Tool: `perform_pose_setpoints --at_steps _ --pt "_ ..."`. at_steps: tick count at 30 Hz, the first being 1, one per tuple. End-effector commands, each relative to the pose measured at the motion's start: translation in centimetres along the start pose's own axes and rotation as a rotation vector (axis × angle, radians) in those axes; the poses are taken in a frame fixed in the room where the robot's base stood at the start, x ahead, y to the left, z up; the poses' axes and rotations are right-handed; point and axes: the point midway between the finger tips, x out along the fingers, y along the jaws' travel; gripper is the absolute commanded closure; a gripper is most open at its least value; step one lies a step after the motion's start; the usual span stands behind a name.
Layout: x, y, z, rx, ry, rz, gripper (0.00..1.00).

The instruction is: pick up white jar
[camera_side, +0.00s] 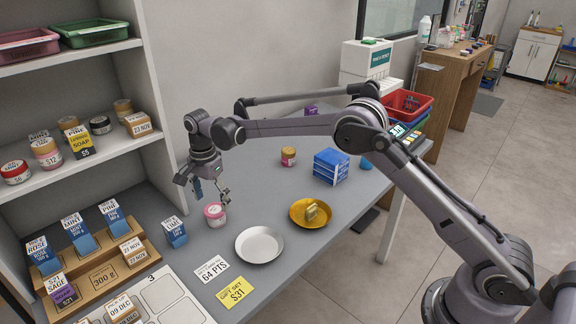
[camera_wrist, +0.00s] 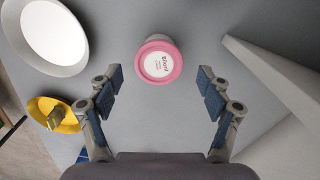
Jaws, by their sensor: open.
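A small jar (camera_side: 214,215) with a pink rim stands upright on the grey counter in the side view. In the wrist view its round lid (camera_wrist: 160,62) shows a white printed label inside a pink ring, at top centre. My gripper (camera_side: 204,189) is above the jar and slightly to its left in the side view, apart from it. In the wrist view my gripper (camera_wrist: 160,82) is open, with the lid seen between and slightly beyond the fingertips. Nothing is held. Another small jar (camera_side: 288,156) with a red-and-yellow look stands further back.
A white dish (camera_side: 259,262) and a yellow dish (camera_side: 297,222) holding a small item stand to the jar's right. A blue box (camera_side: 176,232) stands close on its left. Shelves with several jars rise at the left. Blue boxes (camera_side: 331,167) stand further back.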

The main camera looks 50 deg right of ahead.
Motion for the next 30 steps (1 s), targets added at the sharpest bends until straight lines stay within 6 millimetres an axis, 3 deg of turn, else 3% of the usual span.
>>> perform_pose_setpoints --at_steps 9,18,24,30 --pt "4.0 0.2 -0.4 0.000 0.000 0.000 0.22" --pt "4.4 0.2 -0.4 0.000 0.000 0.000 0.22" --pt "4.4 0.2 -0.4 0.000 0.000 0.000 0.77" --pt "4.4 0.2 -0.4 0.000 0.000 0.000 0.77"
